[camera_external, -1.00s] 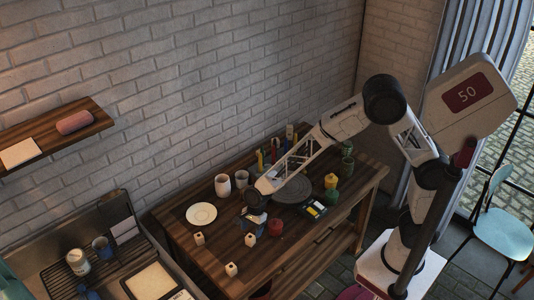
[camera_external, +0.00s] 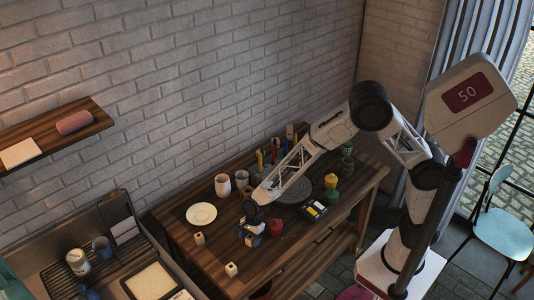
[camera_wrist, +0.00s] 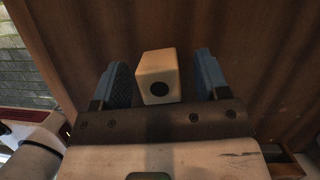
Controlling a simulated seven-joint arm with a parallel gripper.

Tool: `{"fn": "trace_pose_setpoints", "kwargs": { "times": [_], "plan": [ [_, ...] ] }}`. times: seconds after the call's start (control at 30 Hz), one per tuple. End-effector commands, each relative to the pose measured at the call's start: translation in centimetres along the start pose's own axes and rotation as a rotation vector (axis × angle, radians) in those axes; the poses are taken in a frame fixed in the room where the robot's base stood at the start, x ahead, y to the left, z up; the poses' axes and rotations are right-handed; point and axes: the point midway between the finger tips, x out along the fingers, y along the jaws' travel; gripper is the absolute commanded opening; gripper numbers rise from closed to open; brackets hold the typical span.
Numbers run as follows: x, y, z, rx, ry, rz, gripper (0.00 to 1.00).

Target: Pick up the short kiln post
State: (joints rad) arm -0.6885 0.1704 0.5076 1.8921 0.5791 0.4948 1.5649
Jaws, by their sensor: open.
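A cream kiln post (camera_wrist: 158,78), a small block with a dark round hole in its end, shows between the two blue fingers of my gripper (camera_wrist: 162,62) in the wrist view. The fingers are open, with a gap on each side of the post. In the external view my gripper (camera_external: 249,231) is low over the table at this post, which it mostly hides. Two similar cream posts stand nearby, one to the left (camera_external: 199,239) and one nearer the front edge (camera_external: 231,269). I cannot tell from their sizes which is shortest.
A white plate (camera_external: 201,214) lies left of my gripper. Cups (camera_external: 222,185) and a dark turntable (camera_external: 295,192) are behind.

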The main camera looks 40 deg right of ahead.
Motion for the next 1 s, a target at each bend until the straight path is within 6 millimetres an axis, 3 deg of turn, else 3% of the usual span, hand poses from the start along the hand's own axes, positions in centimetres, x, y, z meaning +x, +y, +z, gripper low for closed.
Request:
{"fn": "trace_pose_setpoints", "kwargs": {
  "times": [0.2, 0.7, 1.0],
  "plan": [
    [1.06, 0.03, 0.00, 0.000, 0.000, 0.001, 0.68],
    [1.04, 0.04, -0.01, 0.000, 0.000, 0.001, 0.68],
    [1.03, 0.04, -0.01, 0.000, 0.000, 0.001, 0.22]
  ]
}}
